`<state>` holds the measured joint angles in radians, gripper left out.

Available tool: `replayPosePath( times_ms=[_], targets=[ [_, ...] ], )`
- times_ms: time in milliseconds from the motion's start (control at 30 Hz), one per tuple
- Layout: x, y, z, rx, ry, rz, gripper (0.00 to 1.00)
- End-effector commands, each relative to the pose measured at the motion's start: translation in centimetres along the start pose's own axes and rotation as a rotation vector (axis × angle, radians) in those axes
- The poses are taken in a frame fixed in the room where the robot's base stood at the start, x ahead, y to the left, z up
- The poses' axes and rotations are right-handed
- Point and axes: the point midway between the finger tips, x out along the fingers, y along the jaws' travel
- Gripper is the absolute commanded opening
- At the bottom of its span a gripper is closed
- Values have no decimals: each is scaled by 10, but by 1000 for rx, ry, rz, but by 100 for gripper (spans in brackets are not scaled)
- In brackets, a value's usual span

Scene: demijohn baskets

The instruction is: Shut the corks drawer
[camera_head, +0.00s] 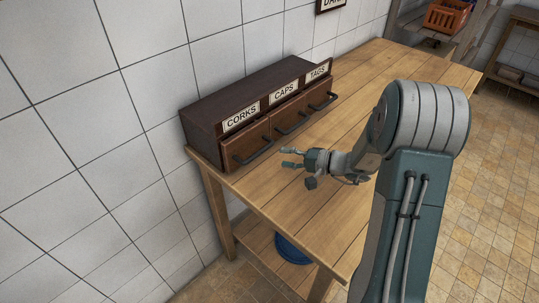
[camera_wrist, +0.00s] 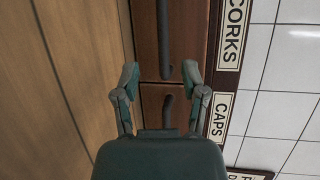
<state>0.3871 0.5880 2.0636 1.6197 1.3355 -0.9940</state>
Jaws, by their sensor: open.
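The corks drawer (camera_head: 238,147) is the near left one of three in a dark wooden cabinet (camera_head: 238,97) on the table. Its reddish-brown front seems to stand slightly forward of the caps drawer. Its dark bar handle (camera_head: 254,156) is also in the wrist view (camera_wrist: 164,40). My gripper (camera_head: 298,167) is open and empty, in front of the cabinet and right of the corks handle. In the wrist view its spread fingers (camera_wrist: 160,76) point toward the corks and caps fronts, near the seam between them. I see no contact with either drawer.
The caps drawer (camera_head: 289,116) and tags drawer (camera_head: 320,95) sit beside it, each with a handle. The wooden table (camera_head: 345,130) is clear in front. A tiled wall (camera_head: 150,60) stands behind the cabinet. A blue round object (camera_head: 292,250) is on the lower shelf.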

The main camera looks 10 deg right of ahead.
Motion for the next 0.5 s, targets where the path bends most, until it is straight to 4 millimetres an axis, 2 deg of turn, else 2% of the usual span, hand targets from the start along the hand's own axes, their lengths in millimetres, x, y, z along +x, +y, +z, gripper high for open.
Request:
replayPosePath(
  times_ms=[100, 200, 500],
  targets=[
    [-20, 0, -1, 0, 3, 0, 55],
    [-29, 0, -1, 0, 1, 1, 55],
    [-33, 1, 0, 0, -1, 1, 55]
  ],
)
